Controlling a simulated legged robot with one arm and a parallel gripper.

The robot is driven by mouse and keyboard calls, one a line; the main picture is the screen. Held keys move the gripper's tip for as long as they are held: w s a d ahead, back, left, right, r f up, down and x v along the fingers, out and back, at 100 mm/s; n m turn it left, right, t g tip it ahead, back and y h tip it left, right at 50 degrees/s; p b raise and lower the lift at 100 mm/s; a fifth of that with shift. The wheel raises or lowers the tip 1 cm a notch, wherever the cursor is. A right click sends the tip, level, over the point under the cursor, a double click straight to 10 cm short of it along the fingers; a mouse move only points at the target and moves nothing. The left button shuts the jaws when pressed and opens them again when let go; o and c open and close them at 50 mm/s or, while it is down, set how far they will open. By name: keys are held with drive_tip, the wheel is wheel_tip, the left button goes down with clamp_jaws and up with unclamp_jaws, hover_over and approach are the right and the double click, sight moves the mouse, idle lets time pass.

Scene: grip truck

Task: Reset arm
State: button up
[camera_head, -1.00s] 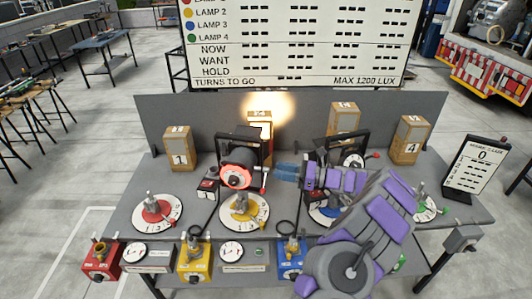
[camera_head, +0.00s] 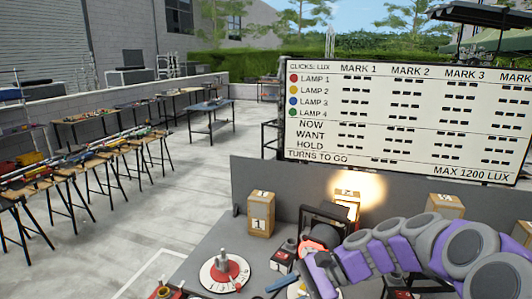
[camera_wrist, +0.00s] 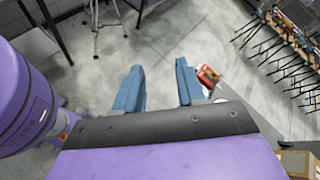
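My gripper (camera_wrist: 158,88) has two blue fingers, which stand apart with nothing between them in the wrist view. In the head view my purple and grey arm reaches in from the right, and a blue finger shows low over the workbench (camera_head: 222,245). The gripper is in front of a black-framed lamp with a red rim (camera_head: 313,240), which the arm partly hides. A red dial with a white rim (camera_head: 224,272) lies to the left of the gripper. Box 1 (camera_head: 261,214) stands behind it, and a glowing box (camera_head: 347,204) is farther right.
A scoreboard (camera_head: 405,120) stands behind the workbench panel (camera_head: 290,195). Tables with tools (camera_head: 70,160) line the left side. The concrete floor (camera_head: 165,205) between them and the workbench is clear. In the wrist view a tripod (camera_wrist: 97,20) stands on the floor.

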drive_tip(key=s+f+n+g+h+b, duration=0.1)
drive_tip(key=s+f+n+h, duration=0.15)
drive_tip(key=s, duration=0.45)
drive_tip(key=s+f+n+h+b, duration=0.1)
drive_tip(key=s+f+n+h, duration=0.2)
drive_tip(key=s, duration=0.5)
drive_tip(key=s+d+f+n+h+b, duration=0.1)
drive_tip(key=s+d+f+n+h, duration=0.1)
drive_tip(key=s+d, duration=0.3)
drive_tip(key=s+d+f+n+t+h+b, duration=0.1)
drive_tip(key=s+d+f+n+h, duration=0.1)
drive_tip(key=s+d+h, duration=0.3)
drive_tip(key=shift+s+d+f, duration=0.3)
drive_tip(key=shift+s+f, duration=0.15)
drive_tip(key=shift+s, duration=0.4)
